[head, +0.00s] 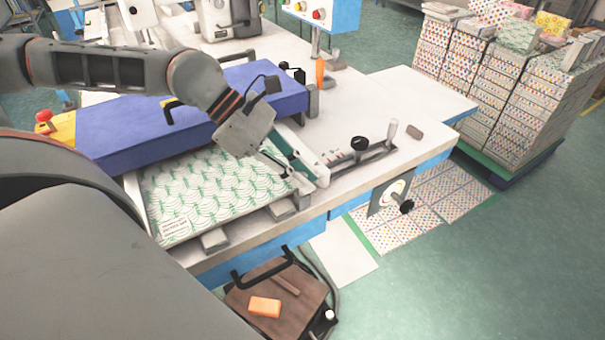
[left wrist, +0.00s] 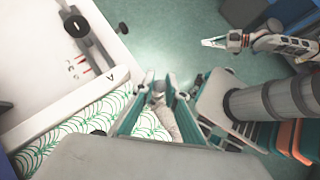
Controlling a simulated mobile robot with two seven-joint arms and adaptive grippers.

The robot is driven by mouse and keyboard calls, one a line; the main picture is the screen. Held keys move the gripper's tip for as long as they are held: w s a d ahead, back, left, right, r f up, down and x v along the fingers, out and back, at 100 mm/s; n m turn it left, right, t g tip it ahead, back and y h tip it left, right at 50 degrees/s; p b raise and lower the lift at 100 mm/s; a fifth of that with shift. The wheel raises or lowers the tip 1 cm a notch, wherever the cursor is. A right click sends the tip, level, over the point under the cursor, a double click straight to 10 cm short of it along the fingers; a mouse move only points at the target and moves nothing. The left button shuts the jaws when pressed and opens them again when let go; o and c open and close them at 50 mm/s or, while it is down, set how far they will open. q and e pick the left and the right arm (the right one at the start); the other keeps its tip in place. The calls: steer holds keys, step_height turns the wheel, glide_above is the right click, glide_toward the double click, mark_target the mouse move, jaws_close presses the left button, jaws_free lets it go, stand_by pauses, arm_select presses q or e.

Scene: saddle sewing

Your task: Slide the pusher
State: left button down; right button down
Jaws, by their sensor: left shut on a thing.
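My left gripper (head: 300,176) reaches down from the left over the right end of the patterned sheet stack in the head view. Its teal-edged fingers are shut on a pale grey, rounded piece, which I take to be the pusher (head: 318,172). In the left wrist view this piece (left wrist: 168,120) sits between the two fingers. The fingers hide part of it. The green-and-white patterned stack (head: 210,190) lies flat on the machine table, left of the gripper. My right gripper (left wrist: 222,42) is small at the top right of the left wrist view, away from the table; its jaw opening is unclear.
A blue cover (head: 190,115) stands behind the stack. A slotted rail with a black knob (head: 360,143) lies to the right on the white table (head: 420,95).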

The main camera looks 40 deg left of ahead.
arm_select(q)
steer(key=shift+w+a+p, duration=0.1)
steer(key=shift+w+a, duration=0.15)
steer(key=shift+a, duration=0.35)
steer(key=shift+w+a+p, duration=0.15)
steer(key=shift+w+a, duration=0.15)
steer(key=shift+a, duration=0.3)
steer(key=shift+w+a+p, duration=0.1)
steer(key=shift+w+a, duration=0.15)
steer(key=shift+a, duration=0.35)
steer(key=c, duration=2)
jaws_free()
steer(key=shift+s+a+r, duration=0.25)
steer(key=shift+a+r, duration=0.1)
steer(key=shift+r, duration=0.25)
steer(key=shift+a+r, duration=0.3)
steer(key=shift+a, duration=0.15)
steer(key=v, duration=0.9)
steer(key=shift+s+a+r, duration=0.15)
steer(key=shift+a, duration=0.1)
